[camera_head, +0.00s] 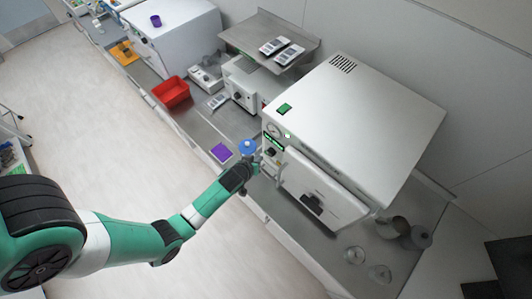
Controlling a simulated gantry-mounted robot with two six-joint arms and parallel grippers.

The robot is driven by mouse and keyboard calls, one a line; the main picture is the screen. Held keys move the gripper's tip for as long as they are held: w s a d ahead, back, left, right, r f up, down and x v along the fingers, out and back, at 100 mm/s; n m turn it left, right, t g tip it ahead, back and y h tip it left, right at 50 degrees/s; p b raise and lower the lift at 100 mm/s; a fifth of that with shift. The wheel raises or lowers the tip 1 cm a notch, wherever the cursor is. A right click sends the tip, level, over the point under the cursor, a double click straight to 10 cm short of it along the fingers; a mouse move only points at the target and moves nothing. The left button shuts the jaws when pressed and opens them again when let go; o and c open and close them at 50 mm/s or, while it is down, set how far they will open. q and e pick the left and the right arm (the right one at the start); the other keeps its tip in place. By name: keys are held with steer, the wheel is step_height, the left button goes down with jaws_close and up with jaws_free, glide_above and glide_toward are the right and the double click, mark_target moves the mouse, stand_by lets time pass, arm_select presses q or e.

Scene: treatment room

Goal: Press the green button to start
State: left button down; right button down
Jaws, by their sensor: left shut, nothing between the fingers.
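A large white box-shaped machine (350,110) with a front door and handle stands on the counter. Its front has a small panel with green markings (274,141) at the left, beside a round gauge. A dark green square piece (284,107) lies on the machine's top, near its front left corner. I cannot tell a green button apart on the front; my gripper may hide part of the controls. My left gripper (256,162) is shut and empty, just in front of the controls below the panel. I cannot tell if it touches them. My right gripper is out of view.
A blue round item (247,147) shows right behind my left gripper. A purple square (221,152) lies on the counter edge to the left. A red bin (171,92) stands farther back. Glassware (380,273) stands at the counter's right end.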

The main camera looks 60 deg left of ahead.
arm_select(q)
steer(key=s, duration=0.1)
steer(key=s+d+p, duration=0.1)
steer(key=s, duration=0.2)
steer(key=shift+s+d+p, duration=0.25)
steer(key=shift+s+p, duration=0.05)
stand_by(0.7)
